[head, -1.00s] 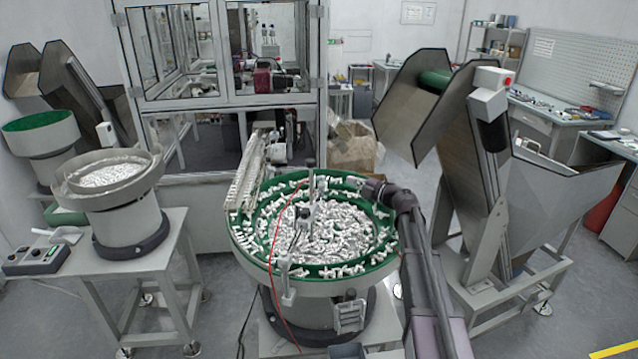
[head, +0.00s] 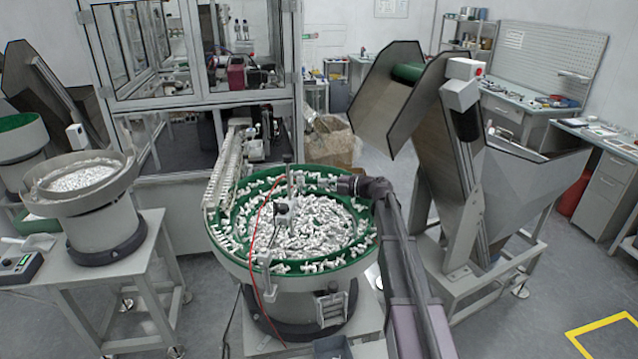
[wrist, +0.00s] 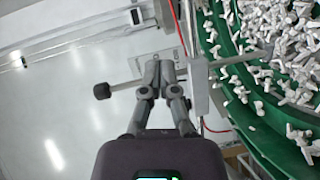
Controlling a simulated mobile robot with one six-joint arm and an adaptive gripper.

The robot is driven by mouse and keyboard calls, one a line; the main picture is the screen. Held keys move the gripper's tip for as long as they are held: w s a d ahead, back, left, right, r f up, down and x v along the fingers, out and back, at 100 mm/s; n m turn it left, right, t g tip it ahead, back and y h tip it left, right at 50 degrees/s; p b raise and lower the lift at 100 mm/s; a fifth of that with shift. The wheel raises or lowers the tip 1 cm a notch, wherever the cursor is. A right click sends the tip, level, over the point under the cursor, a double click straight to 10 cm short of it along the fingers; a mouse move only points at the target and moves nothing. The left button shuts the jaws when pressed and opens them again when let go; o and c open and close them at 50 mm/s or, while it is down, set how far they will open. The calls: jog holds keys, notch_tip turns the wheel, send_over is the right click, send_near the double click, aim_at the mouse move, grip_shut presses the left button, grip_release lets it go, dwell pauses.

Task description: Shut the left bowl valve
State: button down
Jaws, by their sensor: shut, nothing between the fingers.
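The green-lined bowl (head: 232,240) stands in the middle of the head view, full of white parts. A thin upright post (head: 289,182) with a red hose rises over it. My gripper (head: 322,183) reaches in from the right, close to the post. In the wrist view my gripper (wrist: 160,64) has its fingers together, with nothing seen between them. A grey rod with a black knob (wrist: 101,91) passes across at the fingers, beside a pale block (wrist: 198,86); I cannot tell whether they touch.
A grey bowl feeder (head: 100,222) stands on a table at left, beside a small control box (head: 20,268). A glazed machine frame (head: 200,105) is behind the green-lined bowl. A steel hopper lift (head: 465,190) stands at right. Open floor lies at the lower right.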

aim_at(298, 186)
jog(key=x, duration=0.3)
jog(key=w+b+x, duration=0.1)
jog(key=x, duration=0.3)
jog(key=d+x, duration=0.1)
jog(key=x, duration=0.3)
jog(key=shift+w+f+b, duration=0.2)
jog(key=shift+w+b, duration=0.15)
jog(key=shift+b, duration=0.05)
jog(key=shift+w+a+f, duration=0.1)
jog(key=shift+w+a, duration=0.05)
jog(key=shift+w, duration=0.45)
jog(key=shift+a, duration=0.25)
